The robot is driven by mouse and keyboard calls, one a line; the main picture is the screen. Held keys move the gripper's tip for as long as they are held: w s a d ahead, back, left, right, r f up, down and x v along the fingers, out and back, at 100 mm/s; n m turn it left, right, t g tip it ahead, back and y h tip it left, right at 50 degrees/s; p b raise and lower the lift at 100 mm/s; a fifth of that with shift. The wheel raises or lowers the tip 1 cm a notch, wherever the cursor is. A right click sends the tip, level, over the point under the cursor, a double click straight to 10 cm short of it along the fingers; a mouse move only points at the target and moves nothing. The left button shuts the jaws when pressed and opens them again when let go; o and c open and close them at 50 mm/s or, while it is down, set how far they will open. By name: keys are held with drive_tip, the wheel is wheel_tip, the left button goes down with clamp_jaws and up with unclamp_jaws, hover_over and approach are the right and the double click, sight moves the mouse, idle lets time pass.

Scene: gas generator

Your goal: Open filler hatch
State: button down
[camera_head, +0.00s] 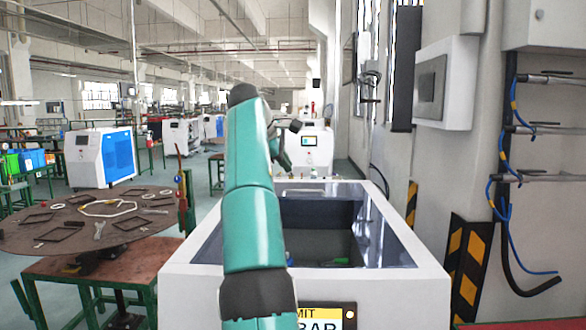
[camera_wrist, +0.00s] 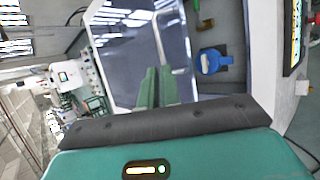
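A white machine housing (camera_head: 190,281) with a dark glassy top stands in front of me. A pale bar handle (camera_head: 312,192) lies at the far side of the dark top. In the wrist view, the dark glassy panel (camera_wrist: 122,57) and its silver handle (camera_wrist: 160,42) lie beyond my gripper (camera_wrist: 158,70). Its two green fingers look together, with nothing visible between them, and appear apart from the handle. A blue fitting (camera_wrist: 211,61) sits right of the panel in the wrist view. My arm hides part of the housing in the head view, and the gripper is hardly distinguishable there.
A round dark table (camera_head: 85,222) with loose frames and tools stands to the left. A wall box (camera_head: 445,82) and pipes with blue hoses (camera_head: 515,180) are on the right. A yellow sign (camera_head: 322,318) is on the housing front. Another white machine (camera_head: 308,147) stands behind.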

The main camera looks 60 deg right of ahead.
drive_tip(key=s+d+n+h, duration=0.3)
drive_tip(key=s+d+n, duration=0.2)
drive_tip(key=s+d, duration=0.3)
drive_tip(key=n+t+h, duration=0.2)
drive_tip(key=n+h, duration=0.1)
drive_tip(key=n, duration=0.1)
hover_over(354, 202)
drive_tip(key=w+a, duration=0.1)
drive_tip(key=w, duration=0.1)
drive_tip(key=shift+s+f, duration=0.25)
drive_tip(key=shift+f, duration=0.8)
drive_tip(key=s+a+f+n+t+h, duration=0.2)
drive_tip(key=s+a+f+n+t, duration=0.65)
drive_tip(key=a+f+n, duration=0.4)
drive_tip(key=shift+m+g, duration=0.45)
drive_tip(key=shift+m, duration=0.5)
drive_tip(key=x, duration=0.3)
drive_tip(key=r+x, duration=0.1)
drive_tip(key=x, duration=0.3)
drive_tip(key=r+x, duration=0.1)
drive_tip(key=x, duration=0.2)
drive_tip(key=shift+w+d+r, duration=0.1)
drive_tip(key=shift+w+d, duration=0.15)
drive_tip(key=shift+r, duration=0.1)
